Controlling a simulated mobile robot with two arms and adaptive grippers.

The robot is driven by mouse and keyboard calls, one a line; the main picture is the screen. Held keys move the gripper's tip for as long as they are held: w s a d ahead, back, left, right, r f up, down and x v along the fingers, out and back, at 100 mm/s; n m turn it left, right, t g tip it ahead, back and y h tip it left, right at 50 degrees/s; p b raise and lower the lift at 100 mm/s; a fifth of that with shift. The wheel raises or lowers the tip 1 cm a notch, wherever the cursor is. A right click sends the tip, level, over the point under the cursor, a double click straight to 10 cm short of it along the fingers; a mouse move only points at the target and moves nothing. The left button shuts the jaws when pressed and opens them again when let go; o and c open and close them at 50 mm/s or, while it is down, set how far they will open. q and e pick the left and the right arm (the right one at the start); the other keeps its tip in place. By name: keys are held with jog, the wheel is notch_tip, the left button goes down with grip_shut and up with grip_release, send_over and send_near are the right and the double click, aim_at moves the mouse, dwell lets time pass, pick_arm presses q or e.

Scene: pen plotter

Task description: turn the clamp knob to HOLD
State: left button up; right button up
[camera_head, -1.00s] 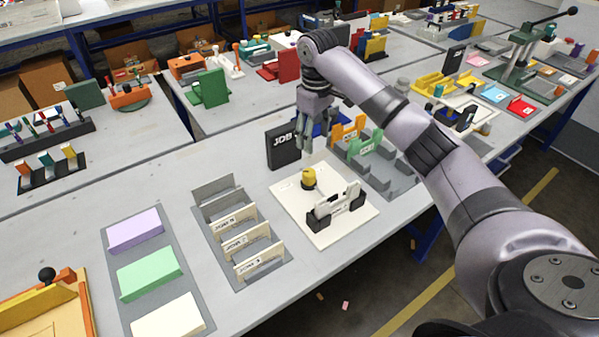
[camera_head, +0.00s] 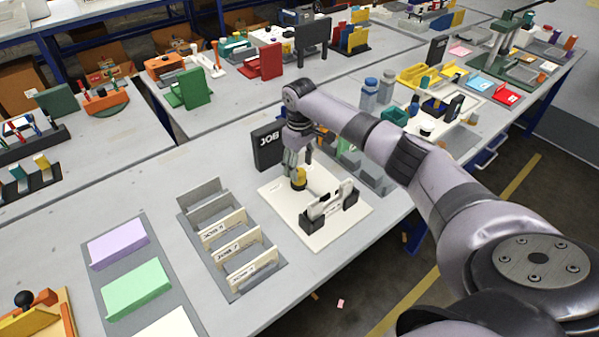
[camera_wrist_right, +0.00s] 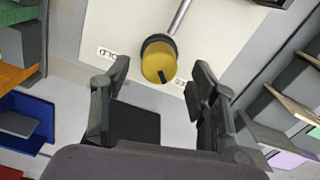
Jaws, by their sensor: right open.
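The clamp knob (camera_head: 299,177) is a yellow round knob on the white plate (camera_head: 322,238) of the plotter. It also shows in the right wrist view (camera_wrist_right: 158,60), where a dark mark on its top points down and right. One small label (camera_wrist_right: 108,53) lies left of the knob and another (camera_wrist_right: 180,83) lies at its lower right; I cannot read them surely. My right gripper (camera_head: 297,163) is just above the knob. In the right wrist view its open fingers (camera_wrist_right: 160,76) stand either side of the knob's near edge, apart from it. My left gripper is not in view.
A black JOB board (camera_head: 268,145) stands behind the plate. A rack of labelled cards (camera_head: 233,240) stands to the left. Coloured holders stand behind, partly hidden by my arm.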

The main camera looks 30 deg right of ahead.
aim_at(299, 172)
notch_tip(299, 172, down, 4)
jog(key=shift+r, duration=0.2)
jog(key=shift+f, duration=0.2)
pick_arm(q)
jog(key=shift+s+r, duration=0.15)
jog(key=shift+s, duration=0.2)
pick_arm(e)
jog(key=c, duration=1.2)
